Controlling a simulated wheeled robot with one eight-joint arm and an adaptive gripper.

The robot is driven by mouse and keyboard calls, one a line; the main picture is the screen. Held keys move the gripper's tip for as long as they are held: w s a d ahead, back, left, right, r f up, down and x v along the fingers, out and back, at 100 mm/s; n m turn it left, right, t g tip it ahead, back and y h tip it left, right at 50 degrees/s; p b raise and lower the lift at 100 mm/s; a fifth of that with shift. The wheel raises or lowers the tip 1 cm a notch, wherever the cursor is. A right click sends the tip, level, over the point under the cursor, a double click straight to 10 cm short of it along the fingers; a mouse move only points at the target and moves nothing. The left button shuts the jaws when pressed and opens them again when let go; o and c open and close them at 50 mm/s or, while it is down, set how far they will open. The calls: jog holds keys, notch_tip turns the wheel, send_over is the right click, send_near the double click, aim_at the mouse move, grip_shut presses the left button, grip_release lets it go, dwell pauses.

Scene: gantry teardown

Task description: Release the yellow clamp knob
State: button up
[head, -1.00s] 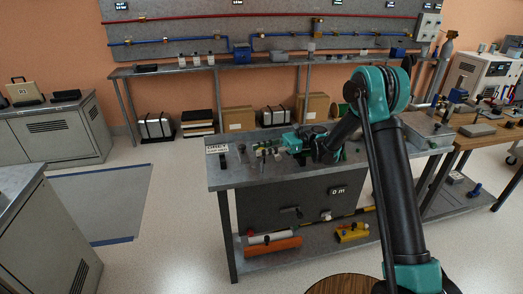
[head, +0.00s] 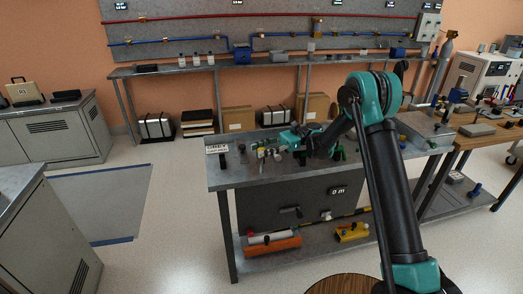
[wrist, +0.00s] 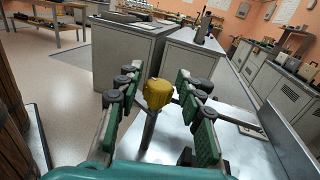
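The yellow clamp knob (wrist: 157,93) shows in the middle of the wrist view, on top of a slanting metal stem. My gripper (wrist: 156,84) has its two green-and-black fingers spread, one on each side of the knob. A narrow gap seems to show between the knob and each finger, so it appears not to be gripped. In the head view my gripper (head: 270,150) is low over the left part of the grey workbench (head: 232,178). There the knob is too small and crowded to make out clearly.
A small lettered sign (head: 217,149) stands at the bench's left back corner. Several dark fixtures stand close around my gripper. An orange tray (head: 272,246) and a yellow item (head: 352,232) lie on the lower shelf. Open floor with a grey mat (head: 100,200) is on the left.

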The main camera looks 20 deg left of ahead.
aim_at(262, 149)
jog(key=shift+o, duration=0.5)
notch_tip(262, 149, up, 10)
dwell(0.3)
